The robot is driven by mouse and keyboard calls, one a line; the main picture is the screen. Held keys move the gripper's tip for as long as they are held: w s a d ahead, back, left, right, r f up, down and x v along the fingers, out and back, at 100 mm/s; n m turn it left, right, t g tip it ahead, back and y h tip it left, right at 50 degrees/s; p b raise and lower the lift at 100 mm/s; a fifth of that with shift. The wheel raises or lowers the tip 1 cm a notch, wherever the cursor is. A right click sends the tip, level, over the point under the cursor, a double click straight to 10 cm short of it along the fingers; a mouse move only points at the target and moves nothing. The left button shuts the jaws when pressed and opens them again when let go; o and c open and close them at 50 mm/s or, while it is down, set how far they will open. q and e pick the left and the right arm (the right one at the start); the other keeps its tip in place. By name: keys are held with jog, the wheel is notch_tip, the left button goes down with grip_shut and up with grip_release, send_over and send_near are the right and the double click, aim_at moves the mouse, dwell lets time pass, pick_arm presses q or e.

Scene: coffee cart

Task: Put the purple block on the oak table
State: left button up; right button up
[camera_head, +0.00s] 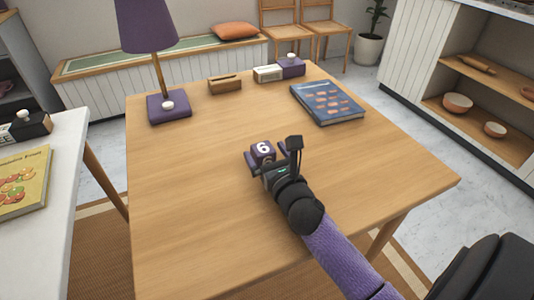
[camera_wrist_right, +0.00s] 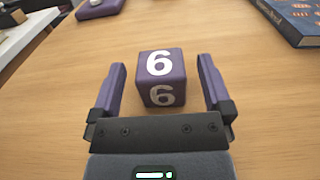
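The purple block (camera_head: 263,152), marked with a white 6, is over the middle of the oak table (camera_head: 200,190). In the right wrist view the block (camera_wrist_right: 161,77) appears to rest on the wood. My right gripper (camera_head: 268,154) is at the block. Its two purple fingers (camera_wrist_right: 161,82) stand apart on either side of the block, with a visible gap on each side, so it is open and not holding it. My left gripper does not show in either view.
A purple lamp (camera_head: 168,106), a wooden holder (camera_head: 225,84), a small purple box (camera_head: 291,67) and a blue book (camera_head: 327,103) stand towards the table's far side. A white table (camera_head: 60,160) with a yellow book (camera_head: 22,182) is at left. The table's front is clear.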

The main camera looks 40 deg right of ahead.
jog(key=shift+r, duration=0.2)
jog(key=p+v, duration=0.2)
jog(key=v, duration=0.9)
jog(key=shift+a, duration=0.1)
jog(key=shift+s+a, duration=0.1)
jog(key=shift+s, duration=0.35)
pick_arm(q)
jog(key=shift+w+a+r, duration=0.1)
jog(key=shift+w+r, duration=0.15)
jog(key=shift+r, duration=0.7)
pick_arm(e)
jog(key=shift+s, duration=0.1)
